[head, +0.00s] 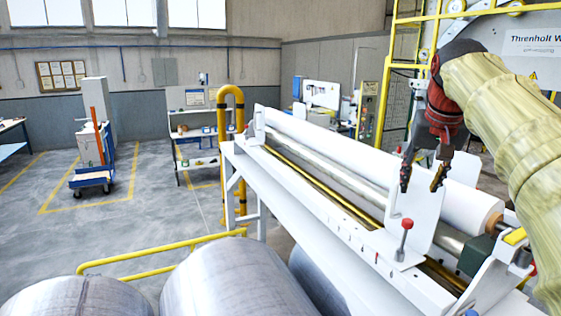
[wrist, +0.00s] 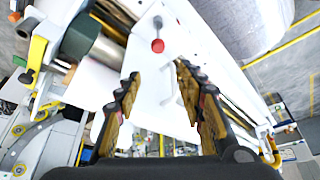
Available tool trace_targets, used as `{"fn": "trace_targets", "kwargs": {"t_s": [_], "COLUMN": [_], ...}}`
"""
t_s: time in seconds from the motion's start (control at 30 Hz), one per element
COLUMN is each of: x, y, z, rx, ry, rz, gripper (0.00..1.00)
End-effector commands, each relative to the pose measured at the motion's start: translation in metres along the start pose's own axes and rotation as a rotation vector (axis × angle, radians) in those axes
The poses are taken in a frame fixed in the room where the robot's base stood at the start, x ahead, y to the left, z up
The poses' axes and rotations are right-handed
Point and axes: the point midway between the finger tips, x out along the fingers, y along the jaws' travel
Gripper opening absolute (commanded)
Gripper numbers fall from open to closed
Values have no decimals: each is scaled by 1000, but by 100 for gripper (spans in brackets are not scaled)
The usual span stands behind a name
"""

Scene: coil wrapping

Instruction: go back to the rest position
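My gripper (head: 421,184) hangs with its fingers pointing down above the front of the white wrapping machine (head: 325,225). In the wrist view, my gripper (wrist: 157,78) has its two fingers apart, with nothing held between them. My arm comes in from the right.
A long white roll (head: 467,205) lies along the machine behind the plate. A yellow rail (head: 165,258) runs behind the coils. A yellow frame (head: 398,60) stands near my arm. The floor at left is mostly open.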

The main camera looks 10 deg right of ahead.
Motion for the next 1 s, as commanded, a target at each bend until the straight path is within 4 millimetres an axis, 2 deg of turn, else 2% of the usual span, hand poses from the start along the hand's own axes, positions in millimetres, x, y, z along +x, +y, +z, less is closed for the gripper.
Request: {"fn": "trace_targets", "kwargs": {"t_s": [0.1,0.17,0.27,0.37,0.47,0.7,1.0], "x": [32,46,72,105,142,232,327], "y": [-4,-5,-8,-14,-20,-32,-35], "z": [5,12,36,74,125,262,409], "rx": [-28,-43,-70,-104,-142,-228,-301], "ry": [-9,-14,-20,-23,-22,-15,-7], "rz": [-8,-12,-20,-33,-51,-95,-139], "gripper": [39,39,39,39,39,39,39]}}
